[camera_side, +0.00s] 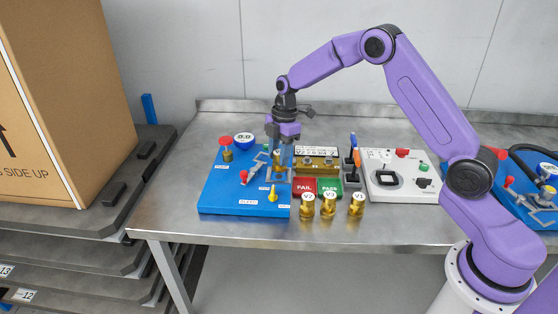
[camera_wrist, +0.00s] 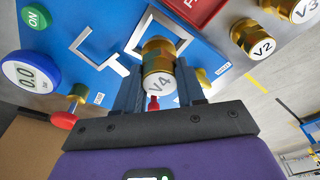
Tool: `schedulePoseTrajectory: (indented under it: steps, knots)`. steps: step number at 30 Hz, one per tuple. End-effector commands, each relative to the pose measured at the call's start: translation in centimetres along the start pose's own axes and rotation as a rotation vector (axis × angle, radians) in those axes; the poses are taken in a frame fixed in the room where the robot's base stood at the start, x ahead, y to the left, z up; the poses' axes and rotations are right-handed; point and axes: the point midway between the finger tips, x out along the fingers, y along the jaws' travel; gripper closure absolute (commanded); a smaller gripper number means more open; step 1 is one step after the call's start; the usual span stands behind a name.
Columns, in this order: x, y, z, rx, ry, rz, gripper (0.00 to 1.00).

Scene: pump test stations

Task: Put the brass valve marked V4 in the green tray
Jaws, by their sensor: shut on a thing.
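My gripper (camera_side: 281,168) is shut on the brass valve marked V4 (camera_wrist: 158,68); the fingers (camera_wrist: 160,92) clasp it from both sides. The V4 label faces the camera in the wrist view. In the side view the gripper points down over the blue test panel (camera_side: 228,195), by its grey square holder (camera_wrist: 118,45). I cannot tell whether the valve touches the holder. The green tray (camera_side: 328,187), marked PASS, lies right of the gripper in the side view, beside the red FAIL tray (camera_side: 304,187). The green tray is not in the wrist view.
Three brass valves (camera_side: 328,204) stand in front of the trays; V2 (camera_wrist: 254,40) and V3 (camera_wrist: 298,10) show in the wrist view. A rack (camera_side: 317,162) stands behind the trays. A white switch box (camera_side: 400,178) is to their right. The panel has a red knob (camera_side: 226,142).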

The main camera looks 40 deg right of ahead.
Motion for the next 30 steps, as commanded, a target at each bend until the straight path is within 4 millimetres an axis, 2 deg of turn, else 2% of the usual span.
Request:
schedulePoseTrajectory:
  steps: [5, 12, 21, 30]
  knots:
    - [-2.8, -2.0, -0.4, -0.002, 0.001, 0.006, 1.0]
    - [-6.8, -6.0, -0.8, 0.0, 0.001, 0.004, 1.0]
    - [-9.0, -11.3, -0.9, -0.001, 0.001, 0.003, 1.0]
    - [-10.0, -13.8, -0.8, 0.001, 0.001, 0.002, 1.0]
